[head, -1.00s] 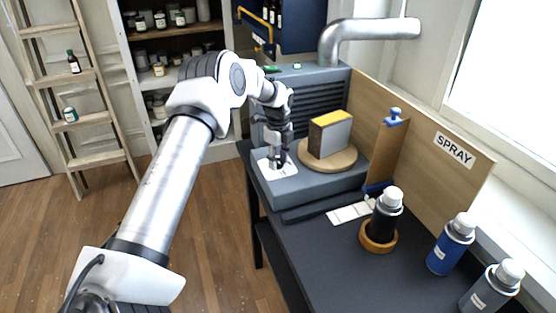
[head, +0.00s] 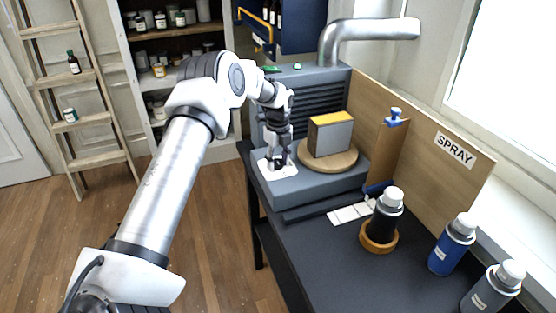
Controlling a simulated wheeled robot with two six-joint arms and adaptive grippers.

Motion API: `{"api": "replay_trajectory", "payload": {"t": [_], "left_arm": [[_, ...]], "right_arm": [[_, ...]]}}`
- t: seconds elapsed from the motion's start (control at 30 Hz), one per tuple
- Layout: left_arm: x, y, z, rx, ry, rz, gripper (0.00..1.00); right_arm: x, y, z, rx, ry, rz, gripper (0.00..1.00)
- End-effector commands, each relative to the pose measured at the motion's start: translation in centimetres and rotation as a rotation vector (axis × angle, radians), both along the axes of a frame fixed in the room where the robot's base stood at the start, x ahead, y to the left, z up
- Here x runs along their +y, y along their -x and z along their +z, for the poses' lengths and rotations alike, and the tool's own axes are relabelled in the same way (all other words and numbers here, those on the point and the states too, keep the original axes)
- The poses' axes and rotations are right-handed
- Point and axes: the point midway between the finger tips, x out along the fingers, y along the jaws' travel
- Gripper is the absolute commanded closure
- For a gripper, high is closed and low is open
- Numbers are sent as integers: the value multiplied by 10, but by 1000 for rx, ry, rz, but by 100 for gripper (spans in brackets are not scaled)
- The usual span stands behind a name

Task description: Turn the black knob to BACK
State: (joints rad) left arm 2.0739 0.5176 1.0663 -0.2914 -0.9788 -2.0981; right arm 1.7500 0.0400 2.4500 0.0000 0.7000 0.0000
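The black knob (head: 279,163) sits on a white plate (head: 284,172) at the left front of the grey spray booth base. Only a small dark part of it shows; the fingers hide the rest, and I cannot read any marks on the plate. My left gripper (head: 277,160) points down over the plate with its fingers at the knob. I cannot tell whether the fingers are closed on it or only beside it. My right gripper is out of view.
A round wooden turntable (head: 349,160) carrying a grey block with a yellow top (head: 330,134) stands just right of the gripper. A black spray can (head: 385,214) in a wooden ring, a blue can (head: 452,244) and a grey can (head: 493,287) stand along the dark bench.

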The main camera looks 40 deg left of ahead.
Motion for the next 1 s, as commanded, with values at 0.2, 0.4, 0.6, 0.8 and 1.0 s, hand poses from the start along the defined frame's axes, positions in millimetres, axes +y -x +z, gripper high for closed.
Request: {"api": "replay_trajectory", "payload": {"t": [0.2,0.4,0.6,0.8,1.0], "left_arm": [[1,-1,0,-2,-1,1,35],[1,-2,6,-7,-3,1,35],[1,-3,45,-9,-3,0,35],[0,-2,95,-7,-3,0,35],[0,-2,119,-3,-2,0,35]], "right_arm": [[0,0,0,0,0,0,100],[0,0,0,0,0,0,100],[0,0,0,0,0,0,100],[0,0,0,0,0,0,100],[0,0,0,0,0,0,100]]}}
